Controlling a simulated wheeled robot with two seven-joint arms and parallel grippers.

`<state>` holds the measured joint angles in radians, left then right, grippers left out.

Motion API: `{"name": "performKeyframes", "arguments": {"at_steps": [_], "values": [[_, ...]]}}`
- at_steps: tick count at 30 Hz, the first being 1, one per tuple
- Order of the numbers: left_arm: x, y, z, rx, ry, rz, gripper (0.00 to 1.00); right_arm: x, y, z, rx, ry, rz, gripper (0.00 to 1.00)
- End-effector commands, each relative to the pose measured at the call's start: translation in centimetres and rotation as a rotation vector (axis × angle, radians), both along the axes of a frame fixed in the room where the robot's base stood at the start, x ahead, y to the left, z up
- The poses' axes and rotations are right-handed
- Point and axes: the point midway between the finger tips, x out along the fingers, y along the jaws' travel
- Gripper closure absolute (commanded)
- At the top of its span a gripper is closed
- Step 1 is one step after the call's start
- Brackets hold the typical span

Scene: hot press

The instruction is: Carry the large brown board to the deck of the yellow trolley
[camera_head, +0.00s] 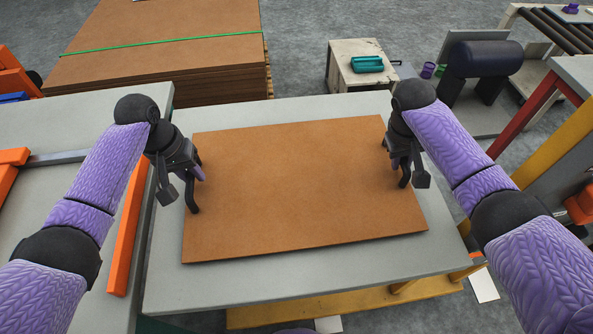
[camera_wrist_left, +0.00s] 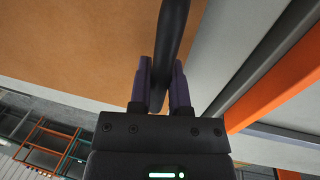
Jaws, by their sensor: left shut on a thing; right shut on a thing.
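The large brown board (camera_head: 300,190) lies level over the grey deck of the yellow trolley (camera_head: 240,291), slightly turned. Yellow framing shows below the deck's front edge. I cannot tell whether the board touches the deck or hangs just above it. My left gripper (camera_head: 190,178) is shut on a black curved handle (camera_head: 191,196) at the board's left edge. The left wrist view shows its purple fingers (camera_wrist_left: 160,85) around the black handle (camera_wrist_left: 172,35), with the board (camera_wrist_left: 80,45) beside it. My right gripper (camera_head: 405,160) is shut on a matching black handle (camera_head: 405,177) at the board's right edge.
A grey table (camera_head: 60,125) with orange rails (camera_head: 128,235) stands close on the left. A stack of brown boards (camera_head: 160,45) lies behind. A red-and-yellow frame (camera_head: 545,130) stands on the right.

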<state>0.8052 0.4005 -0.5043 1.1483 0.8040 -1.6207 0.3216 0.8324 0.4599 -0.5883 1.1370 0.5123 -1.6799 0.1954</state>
Motion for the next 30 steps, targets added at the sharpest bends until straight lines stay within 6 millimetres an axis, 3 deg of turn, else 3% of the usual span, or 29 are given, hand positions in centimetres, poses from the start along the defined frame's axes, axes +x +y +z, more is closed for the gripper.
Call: {"name": "performKeyframes", "arguments": {"at_steps": [6,7,11,26,30], "values": [[0.0,0.0,-1.1,0.0,-0.001,0.0,1.0,0.0,0.0,-1.1,-0.001,0.001,0.0,1.0],[0.0,0.0,-1.1,0.001,-0.001,0.0,0.71,0.0,0.0,-1.1,-0.001,0.001,0.0,0.71],[0.0,0.0,-1.1,0.001,-0.001,0.0,0.43,0.0,0.0,-1.1,-0.001,0.0,0.0,0.43],[0.0,0.0,-0.9,0.0,-0.001,-0.001,0.42,0.0,0.0,-1.1,0.0,0.0,0.0,0.42],[0.0,0.6,1.6,0.0,-0.004,0.0,0.42,0.0,0.0,-1.1,0.0,0.0,0.0,0.42]]}}
